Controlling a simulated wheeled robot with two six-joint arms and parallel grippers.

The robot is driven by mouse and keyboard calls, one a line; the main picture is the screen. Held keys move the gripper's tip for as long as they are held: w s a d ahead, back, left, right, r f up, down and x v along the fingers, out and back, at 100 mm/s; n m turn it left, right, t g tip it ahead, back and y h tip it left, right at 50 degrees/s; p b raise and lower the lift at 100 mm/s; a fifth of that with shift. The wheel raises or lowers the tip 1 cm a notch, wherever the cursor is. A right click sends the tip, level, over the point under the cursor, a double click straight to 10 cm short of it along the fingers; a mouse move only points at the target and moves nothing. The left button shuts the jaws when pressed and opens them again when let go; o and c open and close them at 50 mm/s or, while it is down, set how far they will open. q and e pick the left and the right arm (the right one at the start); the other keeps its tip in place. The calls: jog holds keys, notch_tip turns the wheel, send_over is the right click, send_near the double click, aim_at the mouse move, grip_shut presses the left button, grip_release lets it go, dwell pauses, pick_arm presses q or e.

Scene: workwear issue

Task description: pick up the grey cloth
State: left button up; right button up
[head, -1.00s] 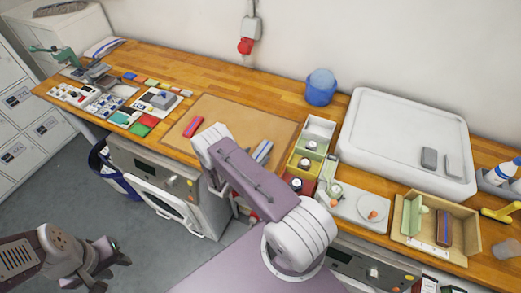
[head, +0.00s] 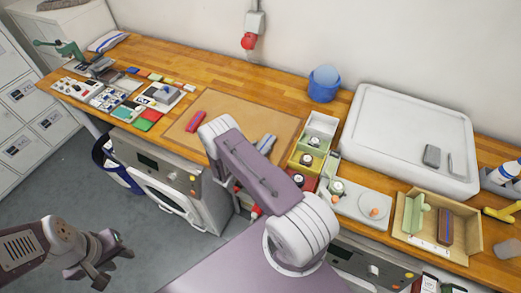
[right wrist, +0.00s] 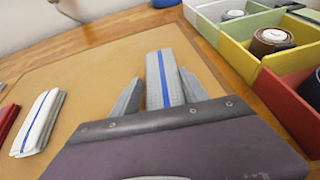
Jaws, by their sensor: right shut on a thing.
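The grey cloth (right wrist: 165,78) is a folded strip with a blue stripe. In the right wrist view it lies between the two fingers of my right gripper (right wrist: 162,96), which is shut on it. I cannot tell whether it is clear of the brown mat (right wrist: 95,75). In the head view my right arm hides most of that gripper, and only the grey tips around the cloth (head: 266,143) show. My left gripper (head: 112,268) is open and empty over the floor at the lower left, away from the worktop.
A paler cloth with a blue stripe (right wrist: 40,122) and a red cloth (head: 196,121) lie on the mat to the left. Coloured bins (head: 311,150) holding round items stand close on the right. A blue bucket (head: 324,83) stands behind. The mat's back part is clear.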

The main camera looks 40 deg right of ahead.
aim_at(261, 149)
notch_tip(261, 149, up, 3)
jog(key=shift+s+d+r+b, duration=0.1)
jog(key=shift+s+d+b, duration=0.05)
jog(key=shift+b, duration=0.25)
jog(key=s+d+r+b, duration=0.2)
jog(key=s+d+r, duration=0.4)
jog(key=s, duration=0.3)
jog(key=shift+d+r, duration=0.25)
jog(key=shift+r, duration=0.05)
